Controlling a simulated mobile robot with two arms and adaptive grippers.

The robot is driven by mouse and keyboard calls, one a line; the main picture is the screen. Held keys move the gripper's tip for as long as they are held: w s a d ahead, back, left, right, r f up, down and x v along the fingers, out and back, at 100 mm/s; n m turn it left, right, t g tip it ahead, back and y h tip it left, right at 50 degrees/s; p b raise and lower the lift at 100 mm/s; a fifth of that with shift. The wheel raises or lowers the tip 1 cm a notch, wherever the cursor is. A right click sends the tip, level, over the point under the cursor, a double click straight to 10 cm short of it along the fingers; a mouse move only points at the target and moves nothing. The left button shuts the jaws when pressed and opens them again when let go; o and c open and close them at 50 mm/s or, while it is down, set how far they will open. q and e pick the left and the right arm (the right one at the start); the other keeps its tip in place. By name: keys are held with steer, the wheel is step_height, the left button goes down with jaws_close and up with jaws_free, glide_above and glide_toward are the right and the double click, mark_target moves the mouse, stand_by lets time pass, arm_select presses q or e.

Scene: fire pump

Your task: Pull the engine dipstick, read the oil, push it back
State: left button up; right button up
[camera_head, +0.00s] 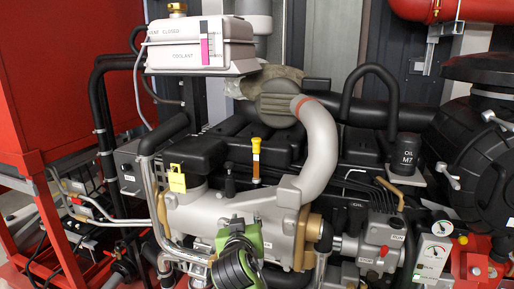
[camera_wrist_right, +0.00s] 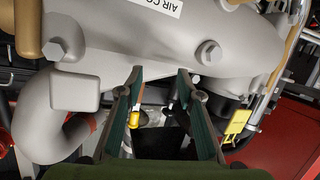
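The dipstick (camera_head: 256,148) stands upright in the engine block, with a yellow handle on top and an orange-brown part below. My right gripper (camera_head: 238,230) is in front of the engine, below and a little left of the dipstick, with a grey manifold between them. In the right wrist view the gripper's two green fingers (camera_wrist_right: 161,78) are apart with nothing held. The dipstick's yellow handle (camera_wrist_right: 161,117) shows between the fingers in the picture, beyond them. The lower end of the dipstick is hidden. My left gripper is not in view.
A grey coolant tank (camera_head: 200,45) sits above the engine. A yellow padlock-shaped tag (camera_head: 177,179) hangs left of the dipstick. A thick grey pipe (camera_head: 320,150) curves down to its right.

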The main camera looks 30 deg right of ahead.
mark_target(256, 146)
step_height(256, 146, up, 16)
steer(key=w+d+m+t+h, duration=0.1)
steer(key=w+d+m+h, duration=0.1)
steer(key=m+h, duration=0.15)
steer(key=p+x, duration=0.4)
steer(key=x, duration=0.8)
steer(key=shift+w+d+r, duration=0.1)
steer(key=shift+d, duration=0.2)
steer(key=shift+w+d, duration=0.4)
steer(key=shift+w, duration=0.1)
jaws_close()
